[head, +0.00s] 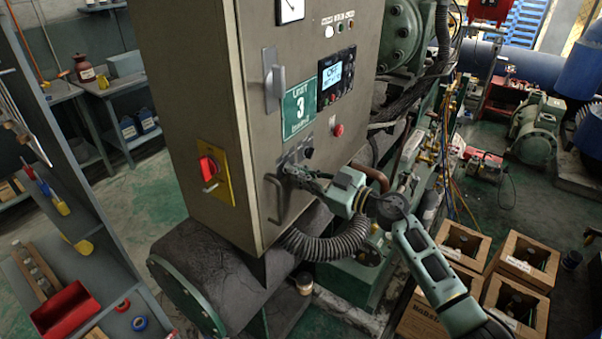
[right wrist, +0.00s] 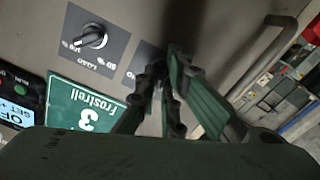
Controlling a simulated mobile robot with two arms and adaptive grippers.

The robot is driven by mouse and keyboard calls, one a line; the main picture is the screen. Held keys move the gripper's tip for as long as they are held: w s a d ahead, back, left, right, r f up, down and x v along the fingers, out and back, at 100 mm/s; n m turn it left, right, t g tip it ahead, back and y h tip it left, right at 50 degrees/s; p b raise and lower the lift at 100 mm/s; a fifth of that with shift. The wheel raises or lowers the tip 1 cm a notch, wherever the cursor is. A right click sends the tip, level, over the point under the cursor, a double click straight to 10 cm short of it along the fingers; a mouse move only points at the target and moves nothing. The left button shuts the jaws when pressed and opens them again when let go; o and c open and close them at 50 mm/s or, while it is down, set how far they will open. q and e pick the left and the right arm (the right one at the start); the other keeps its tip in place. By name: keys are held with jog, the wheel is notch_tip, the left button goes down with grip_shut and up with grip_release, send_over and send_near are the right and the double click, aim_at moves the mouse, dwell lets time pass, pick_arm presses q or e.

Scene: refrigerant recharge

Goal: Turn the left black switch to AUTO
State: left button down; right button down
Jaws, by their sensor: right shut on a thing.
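The grey control cabinet (head: 215,95) carries a small dark plate with two black switches below the green Unit 3 sign (head: 299,108). My right gripper (head: 289,169) reaches the plate from the right and is shut at the left switch, which its fingers mostly hide. In the right wrist view the picture is turned over, and my right gripper's fingers (right wrist: 166,68) close over the left switch's dark plate (right wrist: 142,66). The right black switch (head: 308,153) is free; its knob also shows in the right wrist view (right wrist: 94,37). My left gripper is not in view.
A lit display (head: 336,76) and a red button (head: 338,130) sit above the switches. A cabinet handle (head: 274,200) hangs just left of and below my gripper. A red rotary switch (head: 208,168) is on the cabinet's side.

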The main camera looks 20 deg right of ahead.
jog(key=m, duration=0.4)
jog(key=shift+s+a+f, duration=0.1)
jog(key=shift+f, duration=0.05)
jog(key=m, duration=0.5)
jog(key=shift+f, duration=0.1)
jog(key=c, duration=1.9)
grip_release()
jog(key=shift+a, duration=0.1)
jog(key=shift+c, duration=0.2)
jog(key=shift+r, duration=0.2)
